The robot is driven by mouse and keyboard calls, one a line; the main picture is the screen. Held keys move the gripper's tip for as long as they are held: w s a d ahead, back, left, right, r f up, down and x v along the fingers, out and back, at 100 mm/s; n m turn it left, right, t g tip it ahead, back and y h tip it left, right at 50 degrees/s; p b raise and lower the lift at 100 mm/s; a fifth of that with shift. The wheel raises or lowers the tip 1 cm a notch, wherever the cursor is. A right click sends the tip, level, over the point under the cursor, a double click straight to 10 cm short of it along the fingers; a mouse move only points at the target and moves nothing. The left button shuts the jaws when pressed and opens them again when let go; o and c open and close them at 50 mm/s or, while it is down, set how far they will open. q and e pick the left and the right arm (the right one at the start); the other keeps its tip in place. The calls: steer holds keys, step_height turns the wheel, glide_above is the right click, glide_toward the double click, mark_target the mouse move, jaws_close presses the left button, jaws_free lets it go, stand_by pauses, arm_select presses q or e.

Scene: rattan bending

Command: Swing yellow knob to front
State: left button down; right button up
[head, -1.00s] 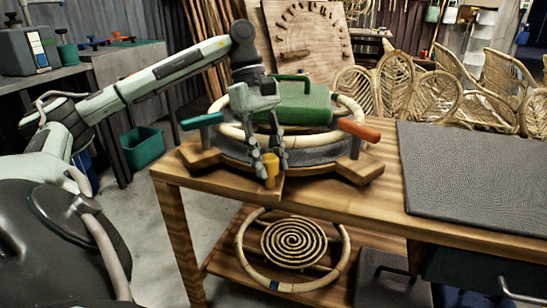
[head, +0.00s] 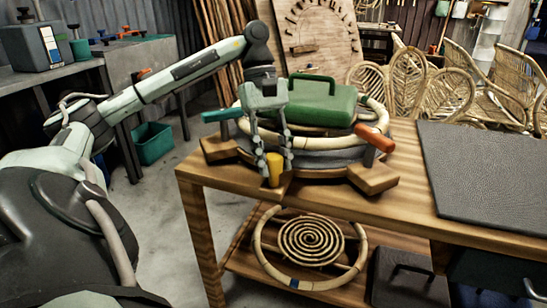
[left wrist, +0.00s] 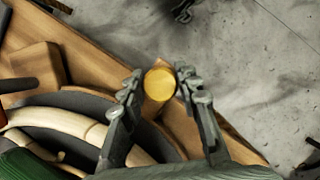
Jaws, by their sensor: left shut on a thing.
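The yellow knob (head: 275,172) stands at the front of the round bending jig (head: 325,157) on the wooden bench, near the bench's front edge. My left gripper (head: 274,163) reaches down over it and is shut on it, one finger on each side. In the left wrist view the knob's round top (left wrist: 159,84) sits between the fingertips. A teal handle (head: 222,116) is at the jig's left and an orange handle (head: 374,138) at its right. A rattan ring (head: 376,110) lies around the jig, with a green weight (head: 318,103) on top. My right gripper is not in view.
A dark mat (head: 485,168) lies on the bench's right part. The lower shelf holds a rattan ring with a spiral coil (head: 311,243). Rattan chairs (head: 440,95) stand behind. A green bin (head: 153,143) is on the floor at left.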

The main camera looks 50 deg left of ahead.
arm_select(q)
steer(key=c, duration=1.1)
jaws_free()
steer(key=shift+r, duration=0.1)
steer(key=v, duration=1.1)
steer(key=shift+a+r, duration=0.25)
steer(key=shift+r, duration=0.1)
steer(key=shift+w, duration=0.15)
